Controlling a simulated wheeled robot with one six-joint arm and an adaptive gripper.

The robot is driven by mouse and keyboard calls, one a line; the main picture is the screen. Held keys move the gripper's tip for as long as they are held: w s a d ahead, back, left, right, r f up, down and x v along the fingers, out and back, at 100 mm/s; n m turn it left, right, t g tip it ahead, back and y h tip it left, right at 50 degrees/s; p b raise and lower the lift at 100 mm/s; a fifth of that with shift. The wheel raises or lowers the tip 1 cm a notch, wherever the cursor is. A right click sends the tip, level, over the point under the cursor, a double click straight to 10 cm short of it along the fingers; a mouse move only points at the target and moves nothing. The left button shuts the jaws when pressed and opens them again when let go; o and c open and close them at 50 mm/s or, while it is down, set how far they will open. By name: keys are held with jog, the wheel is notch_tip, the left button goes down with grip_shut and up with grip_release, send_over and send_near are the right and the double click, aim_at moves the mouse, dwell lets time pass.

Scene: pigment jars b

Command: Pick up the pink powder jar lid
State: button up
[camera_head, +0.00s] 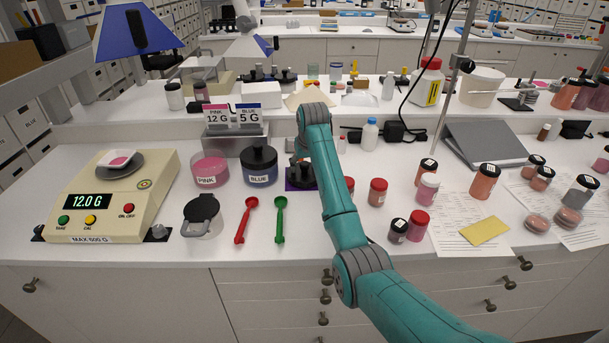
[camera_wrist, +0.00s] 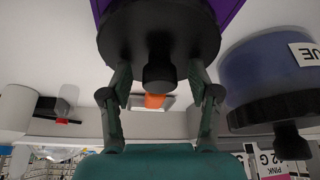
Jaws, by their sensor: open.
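The pink powder jar lid, a dark disc with a knob on top, lies on a purple mat (camera_head: 290,186). In the wrist view the lid (camera_wrist: 120,40) fills the top middle, with its knob (camera_wrist: 158,78) pointing toward me. My gripper (camera_wrist: 160,92) is open, with one finger on each side of the knob and visible gaps between. In the head view my arm partly covers the lid and gripper. The pink jar (camera_head: 210,169) stands without a lid on the left, showing pink powder. The blue jar (camera_head: 259,168) has its dark lid on; it also shows in the wrist view (camera_wrist: 265,70).
A scale (camera_head: 112,195) reading 12.0 G stands at the left with a small tray of pink powder. Several red-lidded jars (camera_head: 377,192) stand right of my arm.

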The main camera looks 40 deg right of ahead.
grip_shut()
